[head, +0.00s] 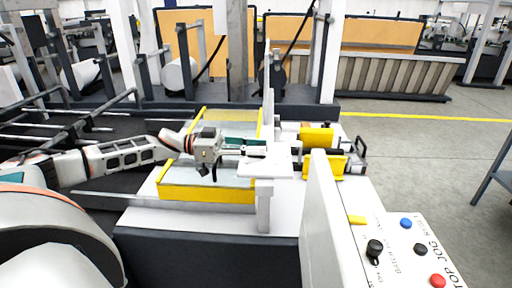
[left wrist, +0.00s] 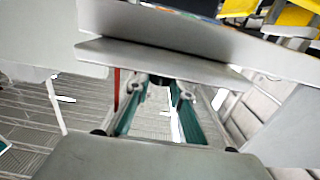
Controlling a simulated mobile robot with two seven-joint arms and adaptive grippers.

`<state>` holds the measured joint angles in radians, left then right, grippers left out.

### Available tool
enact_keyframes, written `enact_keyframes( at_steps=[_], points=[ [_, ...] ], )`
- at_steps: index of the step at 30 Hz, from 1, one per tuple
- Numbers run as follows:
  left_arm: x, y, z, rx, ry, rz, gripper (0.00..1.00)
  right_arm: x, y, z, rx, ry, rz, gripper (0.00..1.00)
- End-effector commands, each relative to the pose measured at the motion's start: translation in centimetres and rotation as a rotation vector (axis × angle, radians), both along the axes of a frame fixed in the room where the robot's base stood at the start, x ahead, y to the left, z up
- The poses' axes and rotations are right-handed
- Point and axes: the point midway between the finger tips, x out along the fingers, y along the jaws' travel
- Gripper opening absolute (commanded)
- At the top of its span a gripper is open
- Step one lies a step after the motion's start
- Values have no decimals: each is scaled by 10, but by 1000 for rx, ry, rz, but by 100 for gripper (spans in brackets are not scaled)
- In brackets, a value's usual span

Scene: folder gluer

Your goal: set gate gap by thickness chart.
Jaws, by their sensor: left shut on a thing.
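My left gripper (head: 246,147) reaches in from the left over the yellow-edged feed bed (head: 205,192). Its tips are at the white upright gate plate (head: 268,105) and a flat white shelf (head: 264,168). In the left wrist view the teal fingers (left wrist: 160,100) are closed on a small dark part (left wrist: 158,79) under the edge of a grey-white plate (left wrist: 165,60). The part is mostly hidden, and I cannot tell its full shape. A coloured strip (left wrist: 190,8) shows at the top there, too cropped to read. My right gripper is not in view.
A white control panel (head: 385,240) with blue, black and red buttons stands at the front right. Yellow blocks (head: 317,137) and dark rods lie right of the gate. Black rails (head: 60,140) lie at left. Grey floor (head: 430,150) is free at right.

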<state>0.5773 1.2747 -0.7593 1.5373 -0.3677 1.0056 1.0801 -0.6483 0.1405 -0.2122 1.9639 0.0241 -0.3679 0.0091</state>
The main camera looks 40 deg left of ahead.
Motion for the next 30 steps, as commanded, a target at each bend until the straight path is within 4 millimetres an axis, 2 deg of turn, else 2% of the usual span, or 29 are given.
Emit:
enact_keyframes(
  at_steps=[6,7,9,21,26,30],
  points=[
    [0,0,-1,0,0,0,0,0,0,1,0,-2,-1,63],
    [0,0,-1,0,0,0,27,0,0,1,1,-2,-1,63],
    [0,0,-1,0,0,0,39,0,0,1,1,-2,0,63],
    [-2,4,0,0,1,1,39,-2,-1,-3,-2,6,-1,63],
    [-14,23,-2,4,3,3,39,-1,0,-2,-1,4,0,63],
    [-29,48,-2,4,5,4,39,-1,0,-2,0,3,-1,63]
  ],
)
